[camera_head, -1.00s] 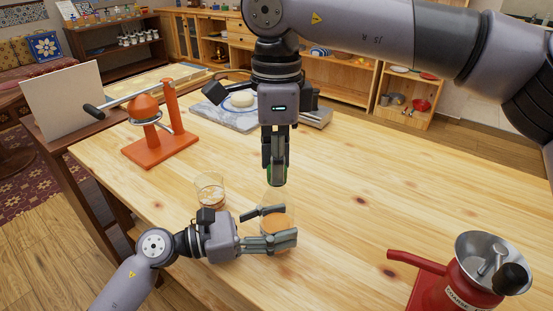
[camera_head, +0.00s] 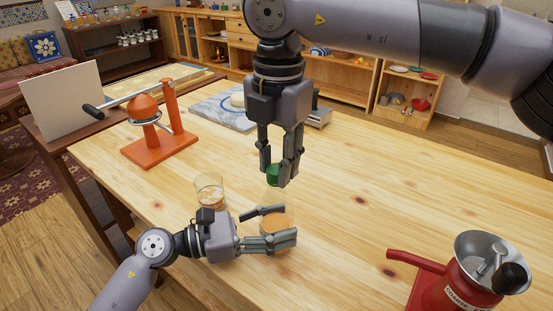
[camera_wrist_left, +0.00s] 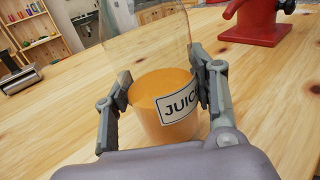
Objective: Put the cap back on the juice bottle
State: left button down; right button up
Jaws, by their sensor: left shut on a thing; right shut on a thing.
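The juice bottle (camera_head: 275,223) is clear, with orange juice in its lower part, and stands on the wooden table. In the left wrist view the bottle (camera_wrist_left: 166,105) shows a JUICE label, and its top is out of the frame. My left gripper (camera_head: 272,224) is shut around the bottle's body, one finger on each side. The green cap (camera_head: 274,174) is between the fingers of my right gripper (camera_head: 280,176), which points down and is shut on it. The cap is above the bottle. Whether it touches the bottle's neck cannot be told.
A glass (camera_head: 210,189) stands just left of the bottle. An orange press (camera_head: 158,130) is at the back left, a marble board (camera_head: 222,108) at the back, and a red grinder (camera_head: 468,275) at the front right. The table's right half is mostly clear.

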jog(key=m, duration=1.2)
jog(key=o, duration=0.7)
jog(key=shift+o, duration=0.2)
notch_tip(320, 180, up, 12)
jog(key=shift+s, duration=0.1)
pick_arm(q)
jog(key=c, duration=0.6)
grip_release()
jog(key=shift+a, duration=0.1)
